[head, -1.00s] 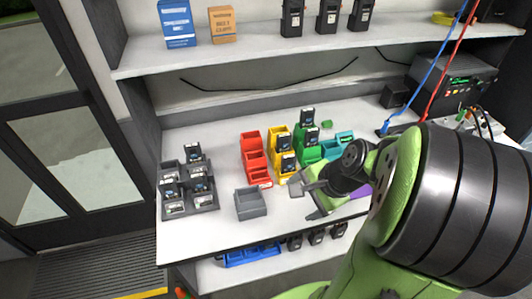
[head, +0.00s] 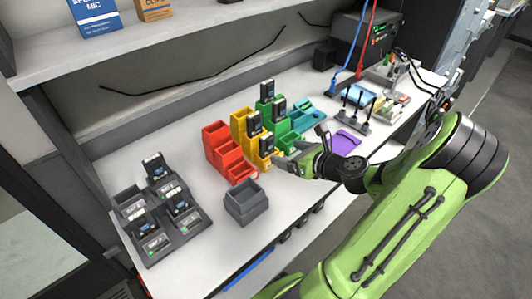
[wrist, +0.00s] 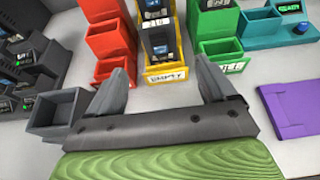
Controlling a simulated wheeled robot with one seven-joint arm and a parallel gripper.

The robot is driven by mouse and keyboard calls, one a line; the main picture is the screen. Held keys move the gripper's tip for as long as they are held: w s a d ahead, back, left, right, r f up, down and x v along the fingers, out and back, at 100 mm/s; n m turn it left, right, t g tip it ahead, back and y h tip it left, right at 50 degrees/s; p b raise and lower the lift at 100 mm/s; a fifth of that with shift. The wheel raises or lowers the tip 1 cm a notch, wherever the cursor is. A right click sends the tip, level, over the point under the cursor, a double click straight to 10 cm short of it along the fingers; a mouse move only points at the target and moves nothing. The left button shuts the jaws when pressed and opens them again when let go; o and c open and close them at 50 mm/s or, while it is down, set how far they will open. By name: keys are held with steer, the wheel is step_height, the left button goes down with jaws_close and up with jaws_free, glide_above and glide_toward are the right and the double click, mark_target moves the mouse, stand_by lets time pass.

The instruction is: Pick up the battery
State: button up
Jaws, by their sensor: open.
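Several black batteries with dark screens are in view, and I cannot tell which one the task means. One battery (wrist: 160,42) stands upright in the front yellow bin (wrist: 167,77), labelled EMPTY; it also shows in the head view (head: 267,146). A second battery (wrist: 156,9) stands in the yellow bin behind it. Others stand in the green bins (head: 283,128) and in the dark charger (head: 165,240) at left. My gripper (wrist: 162,72) is open and empty in front of the yellow bin. Its fingers point toward the front battery, apart from it.
Red bins (head: 222,152) stand left of the yellow ones, with an empty grey bin (head: 246,203) in front. A shelf (head: 150,48) hangs above. Bare white counter lies between charger and bins.

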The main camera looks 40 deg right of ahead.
mark_target(271, 147)
steer(key=b+x, duration=0.2)
steer(key=x, duration=0.4)
steer(key=shift+w+d+f, duration=0.1)
steer(key=shift+w+f, duration=0.05)
steer(key=shift+f, duration=0.05)
steer(key=shift+r, duration=0.1)
steer(key=shift+c, duration=0.5)
steer(key=c, duration=1.1)
step_height(271, 147, up, 10)
steer(key=p, duration=0.5)
